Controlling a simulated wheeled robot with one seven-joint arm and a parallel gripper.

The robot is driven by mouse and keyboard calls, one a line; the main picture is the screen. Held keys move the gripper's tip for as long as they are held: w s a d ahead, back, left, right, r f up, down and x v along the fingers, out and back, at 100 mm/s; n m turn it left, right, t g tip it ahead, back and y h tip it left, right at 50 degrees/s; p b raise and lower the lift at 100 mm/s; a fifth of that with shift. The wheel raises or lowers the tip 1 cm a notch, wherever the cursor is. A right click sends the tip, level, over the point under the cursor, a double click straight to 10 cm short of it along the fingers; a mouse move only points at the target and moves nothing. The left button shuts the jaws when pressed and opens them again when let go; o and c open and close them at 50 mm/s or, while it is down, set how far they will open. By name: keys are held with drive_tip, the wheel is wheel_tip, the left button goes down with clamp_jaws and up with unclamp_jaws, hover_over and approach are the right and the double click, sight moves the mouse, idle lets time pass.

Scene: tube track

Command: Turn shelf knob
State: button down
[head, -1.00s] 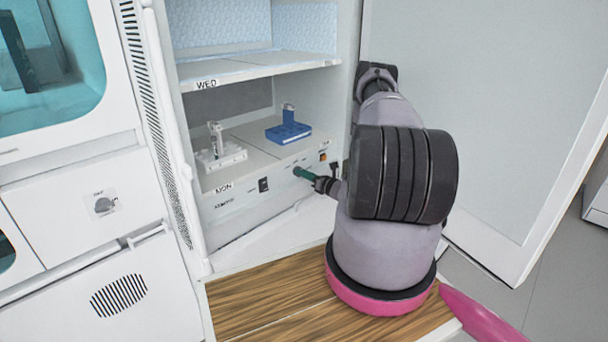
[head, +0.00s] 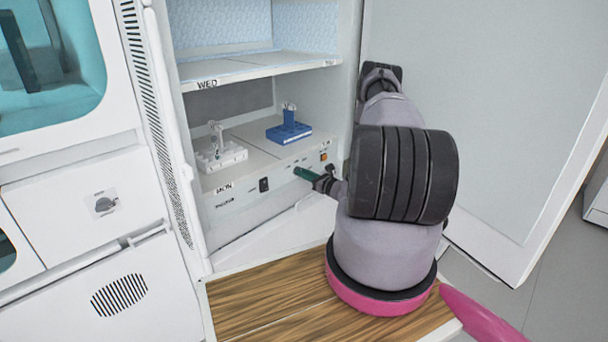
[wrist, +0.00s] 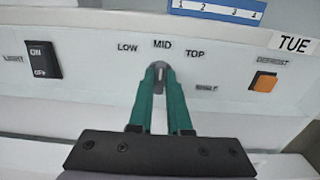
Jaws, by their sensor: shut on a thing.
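The shelf knob (wrist: 158,77) is on the white front panel (wrist: 100,85) below the LOW, MID and TOP labels. A light mark on it points up, toward MID. My gripper (wrist: 160,75) has green fingers closed around the knob's two sides in the wrist view, hiding much of it. In the head view my gripper (head: 302,172) reaches from the right to the panel of the lower shelf unit, and the knob is hidden there behind the fingertips.
Left of the knob is the LIGHT switch (wrist: 43,60); right is the orange DEFROST button (wrist: 263,82). A blue tube rack (head: 289,133) and a white tube rack (head: 221,157) stand on the shelf above the panel. The open door (head: 470,120) is at the right.

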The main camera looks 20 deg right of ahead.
drive_tip(key=c, duration=0.9)
unclamp_jaws()
drive_tip(key=shift+f, duration=0.1)
drive_tip(key=shift+o, duration=0.2)
drive_tip(key=shift+s, duration=0.15)
drive_tip(key=v, duration=1)
drive_tip(key=shift+s, duration=0.3)
drive_tip(key=shift+d, duration=0.15)
